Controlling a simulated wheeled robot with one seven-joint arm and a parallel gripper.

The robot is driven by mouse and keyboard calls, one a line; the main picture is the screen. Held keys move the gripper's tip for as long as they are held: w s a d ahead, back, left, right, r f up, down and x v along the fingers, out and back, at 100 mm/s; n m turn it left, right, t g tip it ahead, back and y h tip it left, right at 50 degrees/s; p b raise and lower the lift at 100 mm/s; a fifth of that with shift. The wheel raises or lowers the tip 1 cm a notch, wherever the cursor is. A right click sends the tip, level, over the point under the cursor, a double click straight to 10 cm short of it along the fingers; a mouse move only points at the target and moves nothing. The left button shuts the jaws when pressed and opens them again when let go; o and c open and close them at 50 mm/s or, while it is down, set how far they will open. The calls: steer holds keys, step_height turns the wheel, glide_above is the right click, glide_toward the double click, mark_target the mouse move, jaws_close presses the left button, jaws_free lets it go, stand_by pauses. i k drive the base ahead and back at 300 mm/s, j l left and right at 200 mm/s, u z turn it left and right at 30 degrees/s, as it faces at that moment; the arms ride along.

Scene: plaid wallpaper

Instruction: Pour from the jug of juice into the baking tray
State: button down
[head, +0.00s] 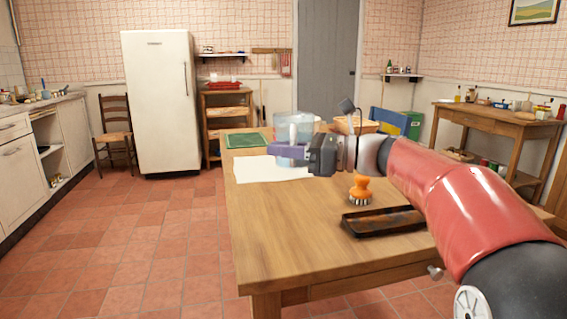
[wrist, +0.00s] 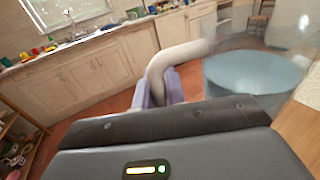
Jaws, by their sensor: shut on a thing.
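The jug of juice (head: 294,124) is clear, with a pale handle and pale blue contents. It looks roughly upright over the far left part of the table; I cannot tell whether its base touches anything. My gripper (head: 291,153), with purple fingers, is shut on the jug's handle. In the wrist view the fingers (wrist: 168,88) close around the pale handle (wrist: 178,60), and the jug (wrist: 255,78) is to its right, partly cut off. The dark baking tray (head: 378,231) lies on the table's near right part, below my arm and apart from the jug.
An orange brush (head: 361,190) stands just behind the tray. A white sheet (head: 262,171) and a green mat (head: 243,141) lie at the table's far left. A basket (head: 352,125) is at the back. The wooden table's (head: 290,235) near left is clear.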

mark_target(371, 222)
steer(key=k, duration=1)
